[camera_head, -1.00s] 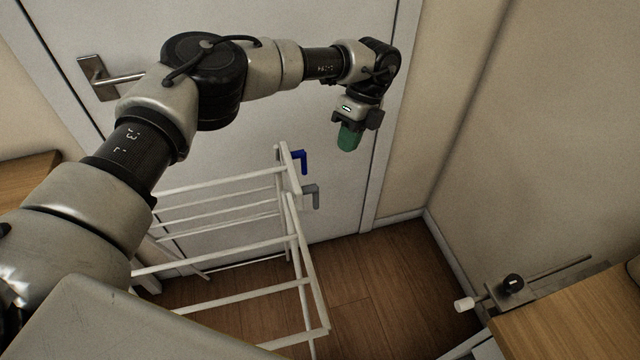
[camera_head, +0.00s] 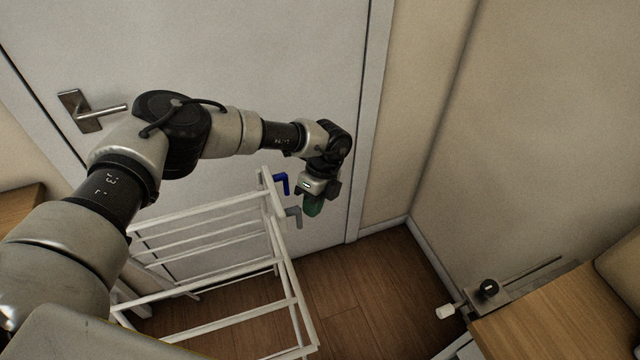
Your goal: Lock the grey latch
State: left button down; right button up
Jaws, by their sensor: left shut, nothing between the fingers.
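The grey latch (camera_head: 294,214) is a small bent lever on the right end of the white rack (camera_head: 283,250), below a similar blue latch (camera_head: 282,182). I cannot tell whether the fingers touch the latch. My right gripper is not in view.
A white door with a metal handle (camera_head: 92,112) stands behind the rack. Wooden floor (camera_head: 375,280) is clear to the right of the rack. At the lower right is a wooden top (camera_head: 560,320) with a metal slide and black knob (camera_head: 488,289).

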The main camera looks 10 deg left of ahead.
pick_arm(q)
jog(key=shift+s+a+p, duration=0.15)
jog(key=shift+s+a, duration=0.05)
jog(key=shift+s, duration=0.3)
jog(key=shift+s+a+p, duration=0.15)
jog(key=shift+s, duration=0.35)
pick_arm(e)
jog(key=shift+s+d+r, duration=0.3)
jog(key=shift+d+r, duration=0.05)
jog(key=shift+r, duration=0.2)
pick_arm(q)
jog(key=shift+s+f+g+h+b, duration=0.1)
jog(key=shift+g+h+b, duration=0.3)
jog(key=shift+g+b, duration=0.25)
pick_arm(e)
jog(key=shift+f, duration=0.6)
